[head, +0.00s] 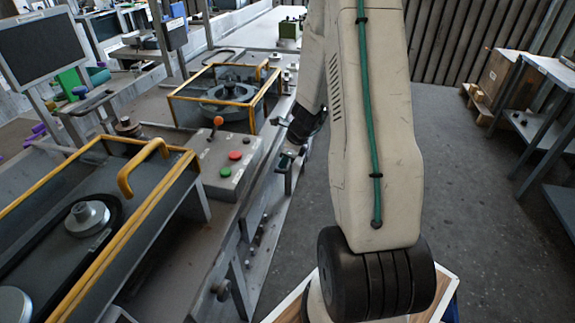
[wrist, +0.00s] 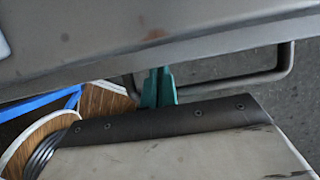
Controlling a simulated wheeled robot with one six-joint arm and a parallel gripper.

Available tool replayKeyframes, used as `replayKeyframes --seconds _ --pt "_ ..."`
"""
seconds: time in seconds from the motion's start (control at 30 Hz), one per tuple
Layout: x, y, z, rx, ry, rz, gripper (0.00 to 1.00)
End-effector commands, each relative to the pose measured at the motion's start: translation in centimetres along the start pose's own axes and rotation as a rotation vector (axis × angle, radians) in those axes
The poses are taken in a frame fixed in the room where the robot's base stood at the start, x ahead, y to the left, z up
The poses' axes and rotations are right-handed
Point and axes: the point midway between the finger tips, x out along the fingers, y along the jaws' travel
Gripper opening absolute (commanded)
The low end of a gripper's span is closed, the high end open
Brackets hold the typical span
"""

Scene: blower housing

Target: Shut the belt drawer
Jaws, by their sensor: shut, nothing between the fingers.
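In the wrist view a grey metal front (wrist: 160,45), which may be the belt drawer, crosses the top of the picture. A grey bar handle (wrist: 235,86) runs along its lower edge. My gripper (wrist: 160,72) has its teal fingers together and empty, tips close to that edge and overlapping the handle's left part. I cannot tell whether they touch. In the head view my gripper (head: 288,158) is small and partly hidden, beside the right side of the workbench (head: 225,215). How far the drawer stands out cannot be made out.
A control box (head: 225,165) with red and green buttons and an orange-knobbed lever sits on the bench. Yellow-framed guards (head: 225,95) stand behind and in front of it. Open concrete floor (head: 475,200) lies to the right, with a side table (head: 545,110) at the far right.

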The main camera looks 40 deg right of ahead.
Motion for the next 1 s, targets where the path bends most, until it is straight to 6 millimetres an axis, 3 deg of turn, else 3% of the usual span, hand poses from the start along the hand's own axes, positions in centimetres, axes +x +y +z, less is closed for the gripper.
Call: replayKeyframes --seconds 0.6,1.0 --pt "0.0 0.1 1.2 -0.008 -0.004 0.001 0.00" --pt "-6.7 -0.1 1.7 -0.012 -0.002 -0.001 0.00"
